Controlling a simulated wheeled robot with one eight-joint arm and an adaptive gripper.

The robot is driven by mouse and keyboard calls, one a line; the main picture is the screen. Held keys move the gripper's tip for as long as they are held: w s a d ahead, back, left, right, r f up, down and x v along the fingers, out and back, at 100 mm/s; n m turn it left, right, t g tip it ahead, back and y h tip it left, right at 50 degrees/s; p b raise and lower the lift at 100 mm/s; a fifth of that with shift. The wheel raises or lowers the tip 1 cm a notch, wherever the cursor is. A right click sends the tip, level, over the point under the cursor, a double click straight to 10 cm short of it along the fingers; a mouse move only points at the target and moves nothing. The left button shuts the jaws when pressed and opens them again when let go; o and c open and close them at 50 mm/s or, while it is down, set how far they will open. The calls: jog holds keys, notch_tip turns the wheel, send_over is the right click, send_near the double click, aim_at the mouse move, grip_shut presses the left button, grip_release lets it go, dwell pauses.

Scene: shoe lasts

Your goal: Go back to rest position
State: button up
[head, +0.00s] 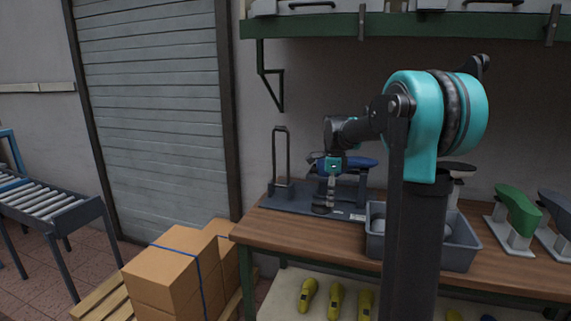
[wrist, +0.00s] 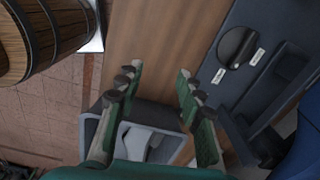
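My gripper (head: 323,208) hangs over the left part of the bench, in front of the dark fixture (head: 290,200). In the wrist view its two green fingers (wrist: 158,78) stand wide apart with nothing between them. A blue shoe last (head: 350,164) lies on the fixture, partly behind my wrist. Its blue side also shows at the right edge of the wrist view (wrist: 303,140). The fixture has a round black knob (wrist: 238,47) and small white labels.
A grey bin (head: 458,258) with pale lasts stands on the wooden bench (head: 310,237), partly hidden by my arm. A green last (head: 517,208) stands on the right. Yellow lasts (head: 335,299) lie below. Cartons (head: 165,270) stand left, and a shelf (head: 400,25) runs above.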

jog(key=s+d+f+n+t, duration=0.1)
jog(key=s+f+n, duration=0.5)
jog(key=s, duration=0.3)
jog(key=s+d+f+n+t, duration=0.1)
jog(key=s+f+n, duration=0.5)
jog(key=s, duration=0.4)
jog(key=s+d+f+n+t, duration=0.1)
jog(key=s+f+n, duration=0.5)
jog(key=s+n, duration=0.2)
jog(key=shift+s+d+t, duration=0.2)
jog(key=shift+s+t, duration=0.2)
jog(key=shift+s, duration=0.8)
